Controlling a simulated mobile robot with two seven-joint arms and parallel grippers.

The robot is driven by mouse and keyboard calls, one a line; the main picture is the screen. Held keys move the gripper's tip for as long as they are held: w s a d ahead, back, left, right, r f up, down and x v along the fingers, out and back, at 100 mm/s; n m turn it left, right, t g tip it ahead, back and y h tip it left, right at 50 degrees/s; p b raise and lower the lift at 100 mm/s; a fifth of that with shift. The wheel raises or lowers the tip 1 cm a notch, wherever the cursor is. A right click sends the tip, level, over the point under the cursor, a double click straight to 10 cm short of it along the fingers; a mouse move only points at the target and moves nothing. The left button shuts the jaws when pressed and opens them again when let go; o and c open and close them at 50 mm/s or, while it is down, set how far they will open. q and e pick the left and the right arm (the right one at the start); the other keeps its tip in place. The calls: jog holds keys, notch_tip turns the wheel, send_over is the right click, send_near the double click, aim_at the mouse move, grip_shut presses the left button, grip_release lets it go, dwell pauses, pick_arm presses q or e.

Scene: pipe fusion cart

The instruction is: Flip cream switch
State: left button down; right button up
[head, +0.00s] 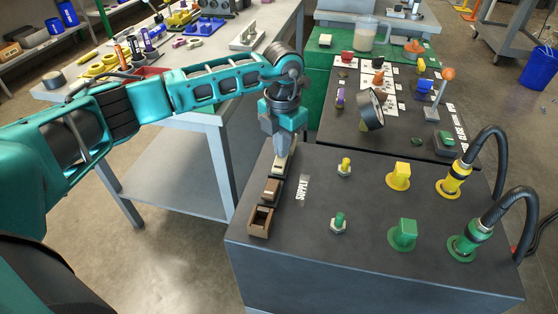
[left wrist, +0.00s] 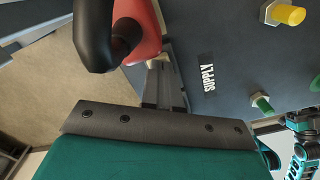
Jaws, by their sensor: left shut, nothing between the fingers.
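The cream switch (head: 281,165) is at the far left corner of the dark cabinet top, first in a row of switches along its left edge. My left gripper (head: 281,141) points down right over it, with shut, empty fingers that hide part of the switch. I cannot tell whether they touch it or which way it is tipped. In the left wrist view the shut fingers (left wrist: 165,86) reach down beside the cabinet's SUPPLY label, and the switch is mostly hidden.
The SUPPLY label (head: 302,187), a yellow-tipped knob (head: 345,164) and a green-tipped knob (head: 339,220) are to the right. Yellow (head: 453,181) and green (head: 465,245) hose connectors stand farther right.

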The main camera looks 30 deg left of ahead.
pick_arm(q)
jog(key=shift+f, duration=0.35)
jog(key=shift+r, duration=0.15)
jog(key=shift+r+p, duration=2.5)
jog(key=shift+r, duration=0.95)
